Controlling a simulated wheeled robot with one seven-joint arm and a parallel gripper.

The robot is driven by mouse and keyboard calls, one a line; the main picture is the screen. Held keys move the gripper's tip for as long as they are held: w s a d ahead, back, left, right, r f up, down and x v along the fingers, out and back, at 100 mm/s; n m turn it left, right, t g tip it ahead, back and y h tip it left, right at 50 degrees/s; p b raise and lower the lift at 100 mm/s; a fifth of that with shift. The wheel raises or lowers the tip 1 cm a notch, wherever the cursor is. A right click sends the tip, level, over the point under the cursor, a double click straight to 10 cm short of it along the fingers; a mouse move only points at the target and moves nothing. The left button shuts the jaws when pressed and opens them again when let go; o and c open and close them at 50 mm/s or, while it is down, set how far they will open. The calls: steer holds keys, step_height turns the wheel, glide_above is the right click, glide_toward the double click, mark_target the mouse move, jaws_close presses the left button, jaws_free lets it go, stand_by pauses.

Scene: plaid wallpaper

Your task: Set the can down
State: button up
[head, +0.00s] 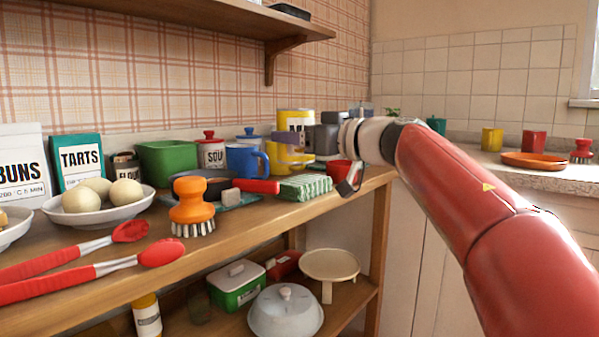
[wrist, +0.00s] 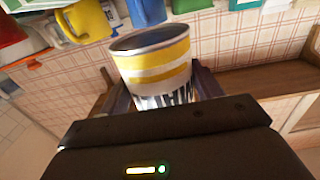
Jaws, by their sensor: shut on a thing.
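The can is yellow and white with black lettering. In the wrist view the can (wrist: 155,72) stands between my two dark fingers, with its dark round end facing up in the picture. In the head view the can (head: 296,116) shows above and behind my gripper (head: 292,141), at the right part of the counter shelf. My gripper is shut on the can. The can's lower part is hidden by my gripper and nearby objects, so I cannot tell whether it touches the shelf.
An orange brush (head: 191,203) stands further left. An upper shelf (head: 200,14) hangs overhead.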

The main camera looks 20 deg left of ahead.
mark_target(310, 159)
step_height(310, 159, down, 4)
steer(key=b, duration=0.2)
steer(key=shift+f+b, duration=0.1)
steer(key=shift+b, duration=0.25)
steer(key=o, duration=1.3)
steer(key=shift+f, duration=0.1)
steer(key=shift+c, duration=0.2)
steer(key=shift+d, duration=0.15)
steer(key=p+v, duration=0.1)
steer(key=v, duration=1.1)
steer(key=shift+r, duration=0.2)
